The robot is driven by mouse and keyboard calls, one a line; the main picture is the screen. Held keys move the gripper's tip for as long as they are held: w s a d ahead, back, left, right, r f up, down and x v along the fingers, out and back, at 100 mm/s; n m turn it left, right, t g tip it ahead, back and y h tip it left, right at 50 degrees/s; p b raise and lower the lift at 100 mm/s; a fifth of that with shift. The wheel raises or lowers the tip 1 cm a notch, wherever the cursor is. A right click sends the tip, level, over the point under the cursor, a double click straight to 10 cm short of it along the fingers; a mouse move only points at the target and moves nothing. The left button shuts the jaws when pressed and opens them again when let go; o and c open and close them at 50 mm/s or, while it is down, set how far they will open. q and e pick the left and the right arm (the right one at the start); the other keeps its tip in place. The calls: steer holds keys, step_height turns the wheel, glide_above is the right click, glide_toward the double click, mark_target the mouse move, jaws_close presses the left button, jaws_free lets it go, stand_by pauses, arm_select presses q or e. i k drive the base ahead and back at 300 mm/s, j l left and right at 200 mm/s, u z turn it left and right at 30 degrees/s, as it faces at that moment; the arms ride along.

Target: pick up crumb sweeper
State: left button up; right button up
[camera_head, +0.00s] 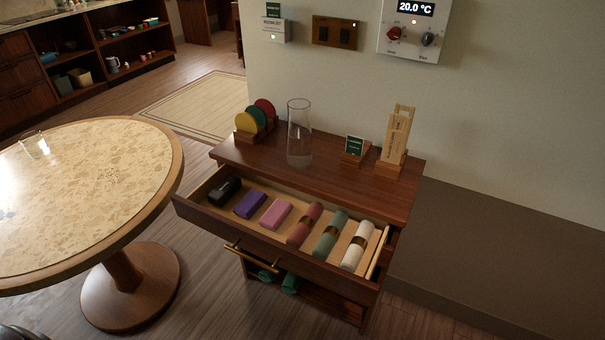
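The drawer (278,241) of the wooden cabinet is pulled open. A small black object (224,191) lies at the drawer's left end. It looks like the crumb sweeper, but it is too small to be certain. To its right lie a purple block (251,204) and a pink block (275,214). Rolled napkins follow, one red (304,226), one green (331,235) and one white (357,247).
A glass vase (299,135), coasters in a holder (256,119), a small sign (354,149) and a wooden stand (397,140) are on the cabinet top. A round table (85,190) stands left. Open floor lies between table and cabinet.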

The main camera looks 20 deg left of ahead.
mark_target(219, 195)
steer(key=u, duration=0.95)
